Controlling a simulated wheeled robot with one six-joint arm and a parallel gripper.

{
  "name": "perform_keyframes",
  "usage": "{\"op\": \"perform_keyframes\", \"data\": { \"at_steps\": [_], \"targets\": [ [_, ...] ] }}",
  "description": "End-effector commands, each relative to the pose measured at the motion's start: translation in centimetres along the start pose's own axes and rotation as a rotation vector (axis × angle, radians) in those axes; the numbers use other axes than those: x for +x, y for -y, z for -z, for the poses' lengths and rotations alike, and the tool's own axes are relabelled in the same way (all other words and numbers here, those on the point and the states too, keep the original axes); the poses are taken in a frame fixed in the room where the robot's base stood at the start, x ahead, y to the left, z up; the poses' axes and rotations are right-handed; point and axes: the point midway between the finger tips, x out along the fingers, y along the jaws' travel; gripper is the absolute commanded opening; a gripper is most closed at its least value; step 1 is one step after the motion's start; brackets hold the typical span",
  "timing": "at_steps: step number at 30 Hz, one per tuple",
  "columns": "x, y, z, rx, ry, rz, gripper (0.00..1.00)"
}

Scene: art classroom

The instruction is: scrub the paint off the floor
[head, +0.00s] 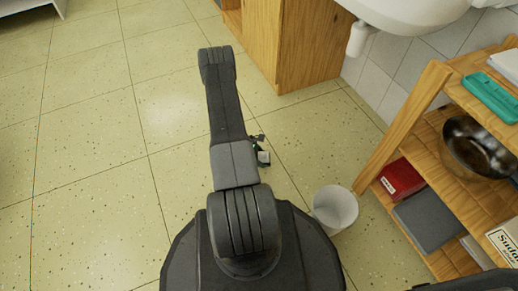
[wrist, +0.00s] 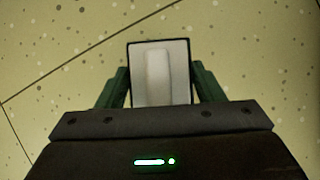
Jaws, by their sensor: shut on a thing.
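My gripper (wrist: 161,88) is shut on a scrubber (wrist: 146,84), a pale rectangular block with a raised white ridge and a dark edge. Its green fingers press on the left and right sides of the block. In the head view the scrubber (head: 263,156) shows as a small white piece just right of my arm, low over or on the floor; I cannot tell whether it touches. The floor (head: 90,180) is pale yellow-green tile with dark and white specks. I make out no clear paint patch; my arm hides part of the floor.
A white bin (head: 335,208) stands on the floor right of my base. A wooden shelf (head: 388,150) with a bowl (head: 476,147) and boxes is at the right. A wooden cabinet (head: 305,50) and a white sink (head: 405,14) are at the back. Floor to the left is clear.

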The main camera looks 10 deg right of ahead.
Motion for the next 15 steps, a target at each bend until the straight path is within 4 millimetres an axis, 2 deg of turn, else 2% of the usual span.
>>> {"op": "perform_keyframes", "data": {
  "at_steps": [6,15],
  "targets": [
    [-1.9,-0.1,-0.9,0.001,0.0,0.001,0.4],
    [-2.3,-0.2,-1.0,0.003,0.0,0.002,0.4]
  ]
}}
